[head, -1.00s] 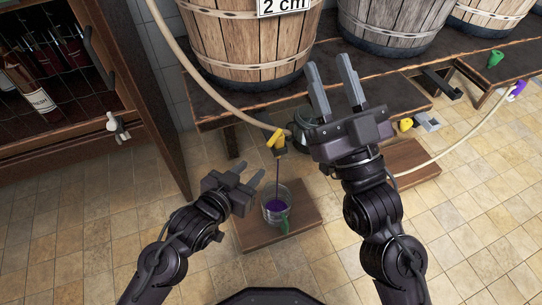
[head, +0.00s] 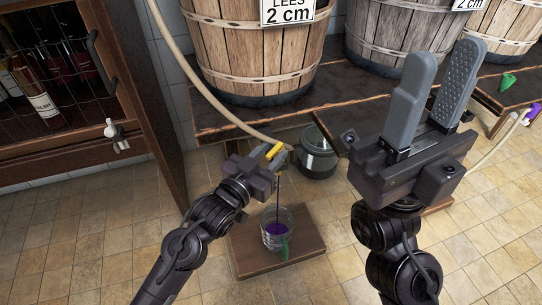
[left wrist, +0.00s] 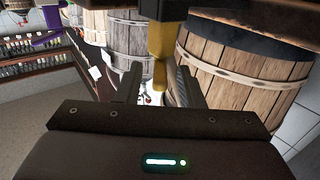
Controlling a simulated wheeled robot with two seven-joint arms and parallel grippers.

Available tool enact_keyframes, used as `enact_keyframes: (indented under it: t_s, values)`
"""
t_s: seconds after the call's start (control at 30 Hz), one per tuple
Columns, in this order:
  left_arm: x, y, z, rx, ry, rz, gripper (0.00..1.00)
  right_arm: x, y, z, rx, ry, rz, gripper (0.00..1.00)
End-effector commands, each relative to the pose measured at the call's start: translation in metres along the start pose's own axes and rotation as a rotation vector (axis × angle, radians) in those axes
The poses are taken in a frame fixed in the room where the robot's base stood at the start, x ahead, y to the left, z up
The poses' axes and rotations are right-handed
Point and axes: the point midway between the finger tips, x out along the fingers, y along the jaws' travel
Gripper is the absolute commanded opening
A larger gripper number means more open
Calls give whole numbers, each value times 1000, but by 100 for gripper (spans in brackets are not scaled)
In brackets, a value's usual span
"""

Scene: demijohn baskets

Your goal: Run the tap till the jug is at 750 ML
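The clear jug (head: 267,222) with a green handle stands upright on a low wooden board. Purple liquid (head: 275,230) lies in its lower part; I cannot read its markings. A thin purple stream runs down into it from the tap, whose yellow lever (head: 275,151) shows between my left gripper's fingers. My left gripper (head: 274,157) is at the tap above the jug. In the left wrist view the yellow lever (left wrist: 160,68) hangs between the open fingers, with gaps on both sides. My right gripper (head: 441,68) is open and empty, raised at the right.
Wooden barrels (head: 255,45) stand on a dark bench (head: 222,118), one with a "LEES 2 cm" sign. A pale hose (head: 195,85) curves down to the tap. A dark green lidded vessel (head: 318,155) stands behind the jug. A bottle cabinet (head: 140,80) is at the left.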

Motion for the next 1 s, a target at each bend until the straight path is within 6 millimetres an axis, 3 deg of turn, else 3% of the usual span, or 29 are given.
enact_keyframes:
  t_s: [0.33,0.6,1.0]
  values:
    - [6,0,0,0,0,0,35,-1,0,0,0,2,-2,36]
    - [5,0,0,0,-1,0,0,-1,0,0,0,2,-2,36]
    - [5,-3,-2,2,-4,52,0,9,1,-1,-1,2,0,36]
